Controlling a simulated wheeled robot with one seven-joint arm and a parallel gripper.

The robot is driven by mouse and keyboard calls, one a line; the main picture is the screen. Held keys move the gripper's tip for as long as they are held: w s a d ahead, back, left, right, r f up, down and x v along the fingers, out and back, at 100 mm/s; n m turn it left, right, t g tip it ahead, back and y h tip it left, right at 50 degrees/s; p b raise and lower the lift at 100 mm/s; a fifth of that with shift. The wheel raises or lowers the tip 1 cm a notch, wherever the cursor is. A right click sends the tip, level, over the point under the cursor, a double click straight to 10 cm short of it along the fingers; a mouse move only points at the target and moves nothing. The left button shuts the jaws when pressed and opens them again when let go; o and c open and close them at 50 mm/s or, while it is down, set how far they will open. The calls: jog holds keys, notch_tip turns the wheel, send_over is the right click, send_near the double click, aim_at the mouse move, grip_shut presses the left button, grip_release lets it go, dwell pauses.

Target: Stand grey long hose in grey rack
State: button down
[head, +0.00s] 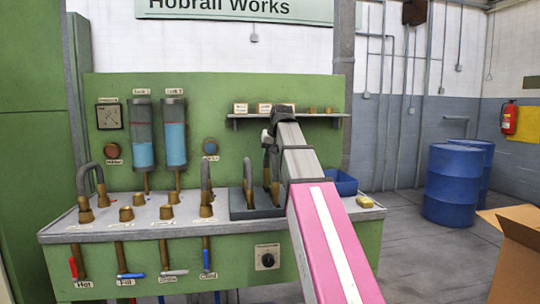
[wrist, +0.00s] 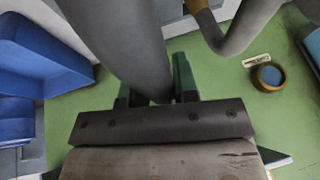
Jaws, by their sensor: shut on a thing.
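My gripper (head: 268,138) is at the right part of the bench, above the grey rack (head: 240,213), partly hidden by my arm. In the wrist view my gripper (wrist: 156,90) is shut on a thick grey hose (wrist: 118,42), which runs up out of the picture. In the head view the held hose (head: 275,172) hangs below the gripper with brass-coloured ends near the rack; I cannot tell whether they touch it. Another grey hose (head: 248,172) stands in the rack just to the left. A curved hose with a brass end (wrist: 237,40) shows right of the held one in the wrist view.
Other bent grey hoses stand on the bench at the left (head: 83,178) and middle (head: 206,174), among several brass fittings. A blue bin (head: 345,184) and yellow block (head: 364,201) lie to the right. A shelf (head: 290,115) is on the green panel behind.

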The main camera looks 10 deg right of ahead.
jog(key=shift+f, duration=1.4)
jog(key=c, duration=0.8)
grip_release()
